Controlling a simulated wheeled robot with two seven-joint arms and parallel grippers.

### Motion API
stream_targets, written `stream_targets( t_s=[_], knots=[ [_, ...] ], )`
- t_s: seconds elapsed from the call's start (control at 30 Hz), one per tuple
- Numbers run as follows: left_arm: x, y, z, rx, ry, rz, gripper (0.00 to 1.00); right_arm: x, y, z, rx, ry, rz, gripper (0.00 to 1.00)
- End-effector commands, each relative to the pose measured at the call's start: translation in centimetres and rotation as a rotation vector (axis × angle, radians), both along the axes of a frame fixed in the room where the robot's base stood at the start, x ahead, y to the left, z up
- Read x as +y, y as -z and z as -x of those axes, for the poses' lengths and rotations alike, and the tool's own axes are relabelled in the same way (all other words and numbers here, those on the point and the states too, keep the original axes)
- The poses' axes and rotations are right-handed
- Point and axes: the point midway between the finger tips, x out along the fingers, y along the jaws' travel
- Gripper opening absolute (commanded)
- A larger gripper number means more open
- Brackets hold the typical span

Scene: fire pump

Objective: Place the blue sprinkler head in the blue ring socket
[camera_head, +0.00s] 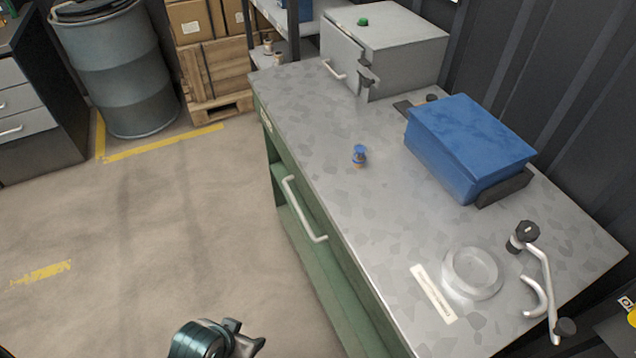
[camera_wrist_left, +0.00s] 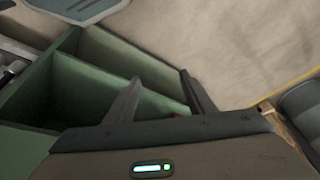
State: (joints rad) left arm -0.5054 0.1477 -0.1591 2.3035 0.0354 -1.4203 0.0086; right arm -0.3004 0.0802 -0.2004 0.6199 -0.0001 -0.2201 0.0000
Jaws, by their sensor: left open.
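The small blue sprinkler head (camera_head: 359,155), with a brassy lower part, stands on the grey bench top left of a big blue box. No blue ring socket can be made out; a pale grey ring-shaped dish (camera_head: 472,272) sits near the front right of the bench. My left gripper (camera_head: 250,341) is at the bottom edge of the head view, beside the bench and well apart from the sprinkler head. In the left wrist view its two fingers (camera_wrist_left: 163,92) are spread and empty, with the green bench shelving behind them. My right gripper is not in view.
The blue box (camera_head: 470,145) stands at the bench's right side. A grey metal case (camera_head: 390,50) is at the far end. A bent metal handle (camera_head: 543,280) lies right of the dish. A drawer handle (camera_head: 303,210) juts from the green bench front. The bench around the sprinkler head is clear.

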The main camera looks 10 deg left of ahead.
Motion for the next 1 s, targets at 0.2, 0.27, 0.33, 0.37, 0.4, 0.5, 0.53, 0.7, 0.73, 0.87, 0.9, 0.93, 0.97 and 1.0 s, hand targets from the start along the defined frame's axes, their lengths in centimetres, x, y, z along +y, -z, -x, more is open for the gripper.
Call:
stream_targets(
  t_s=[0.2, 0.27, 0.33, 0.37, 0.4, 0.5, 0.53, 0.7, 0.73, 0.87, 0.9, 0.93, 0.97, 1.0],
  knots=[
    [-2.8, -5.4, -5.4, -0.155, 0.107, 0.065, 0.5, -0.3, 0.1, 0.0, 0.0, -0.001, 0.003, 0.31],
    [-3.6, -6.3, -6.7, -0.19, 0.136, 0.082, 0.5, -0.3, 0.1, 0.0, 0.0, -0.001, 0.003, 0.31],
    [-4.5, -7.4, -8.3, -0.231, 0.17, 0.103, 0.5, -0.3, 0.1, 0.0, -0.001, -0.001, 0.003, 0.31],
    [-4.9, -7.8, -9.0, -0.249, 0.185, 0.112, 0.5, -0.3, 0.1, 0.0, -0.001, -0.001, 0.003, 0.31],
    [-5.5, -8.4, -10.0, -0.273, 0.206, 0.125, 0.5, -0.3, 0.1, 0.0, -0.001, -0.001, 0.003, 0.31],
    [-7.0, -10.0, -12.6, -0.339, 0.266, 0.158, 0.5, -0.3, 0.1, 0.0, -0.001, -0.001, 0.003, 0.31],
    [-7.5, -10.5, -13.4, -0.359, 0.285, 0.169, 0.5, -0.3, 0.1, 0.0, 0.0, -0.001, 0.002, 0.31],
    [-10.1, -13.8, -18.2, -0.474, 0.4, 0.237, 0.5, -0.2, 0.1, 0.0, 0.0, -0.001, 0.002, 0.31],
    [-10.5, -14.3, -19.0, -0.491, 0.419, 0.247, 0.5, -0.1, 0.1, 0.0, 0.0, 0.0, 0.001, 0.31],
    [-11.6, -16.8, -22.0, -0.558, 0.487, 0.294, 0.5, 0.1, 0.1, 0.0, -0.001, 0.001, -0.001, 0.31],
    [-11.7, -17.6, -22.9, -0.575, 0.505, 0.305, 0.5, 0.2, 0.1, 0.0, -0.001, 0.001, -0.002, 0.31],
    [-11.9, -18.1, -23.5, -0.586, 0.518, 0.314, 0.5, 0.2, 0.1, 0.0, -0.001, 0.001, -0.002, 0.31],
    [-11.9, -18.7, -24.2, -0.598, 0.53, 0.322, 0.5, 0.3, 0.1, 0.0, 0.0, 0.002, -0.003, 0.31],
    [-11.9, -19.4, -25.0, -0.612, 0.544, 0.332, 0.5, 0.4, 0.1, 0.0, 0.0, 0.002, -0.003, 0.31]
  ],
)
